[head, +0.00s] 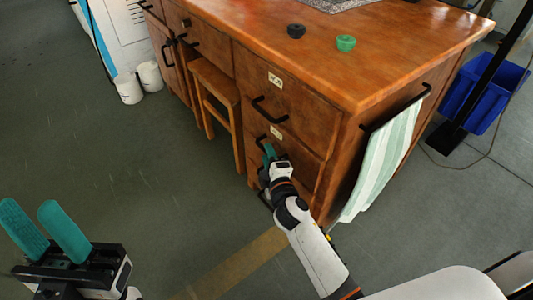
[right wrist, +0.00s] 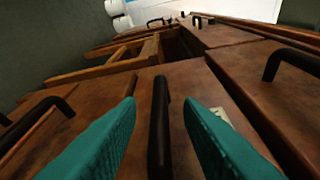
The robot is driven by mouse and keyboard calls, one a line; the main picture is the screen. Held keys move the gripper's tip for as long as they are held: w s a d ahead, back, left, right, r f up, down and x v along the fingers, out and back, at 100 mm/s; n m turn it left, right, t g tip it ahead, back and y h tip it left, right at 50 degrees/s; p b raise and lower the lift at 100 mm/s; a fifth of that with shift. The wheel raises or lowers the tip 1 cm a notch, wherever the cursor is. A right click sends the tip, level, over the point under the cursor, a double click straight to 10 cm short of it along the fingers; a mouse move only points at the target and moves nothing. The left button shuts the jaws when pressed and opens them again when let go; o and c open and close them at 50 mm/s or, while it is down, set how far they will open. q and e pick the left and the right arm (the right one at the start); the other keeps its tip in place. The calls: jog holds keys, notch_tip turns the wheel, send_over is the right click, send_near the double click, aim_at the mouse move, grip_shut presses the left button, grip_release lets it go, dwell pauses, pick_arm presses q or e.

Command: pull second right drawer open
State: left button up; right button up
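The second right drawer (head: 297,148) is in the wooden desk's right column, under the top drawer, and looks closed. It has a pale label (head: 276,131) and a black bar handle (head: 261,140). My right gripper (head: 268,152) is at this drawer's front and partly hides it. In the right wrist view the handle (right wrist: 160,125) stands between the two teal fingers of my right gripper (right wrist: 160,108). There is a visible gap on both sides, so the fingers are open around the handle. My left gripper (head: 28,206) is open and empty over the floor at lower left.
The top right drawer (head: 290,92) has its own black handle (head: 270,109). A wooden stool (head: 216,84) stands under the desk, left of the column. A striped towel (head: 384,160) hangs on the desk's right side. The floor in front of the drawers is clear.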

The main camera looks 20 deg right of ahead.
jog(key=shift+w+f, duration=0.1)
jog(key=shift+w, duration=1)
grip_shut()
jog(key=shift+a, duration=0.1)
